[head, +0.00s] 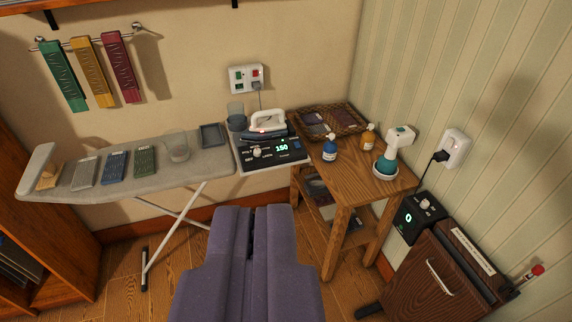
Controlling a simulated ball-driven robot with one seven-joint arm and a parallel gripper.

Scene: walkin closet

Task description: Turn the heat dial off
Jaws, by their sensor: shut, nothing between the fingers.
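The ironing station (281,159) is a dark panel at the right end of the ironing board, with a lit display reading about 150. A small light round dial (257,152) sits on its left part; the labels around it are too small to read surely. The iron (265,128) rests on top at the back, with a small red light showing. A second black control box (407,228) at the right has a pale knob (424,204) and a green 0. My purple gripper (250,210) is shut and empty, in front of and below the station, apart from both dials.
The ironing board (205,163) holds a glass, a tray and several folded cloths. A wooden table (352,187) with bottles, a basket and a sprayer stands right of the station. A dark wooden cabinet (425,275) is at lower right. Wall sockets (246,78) hang above the iron.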

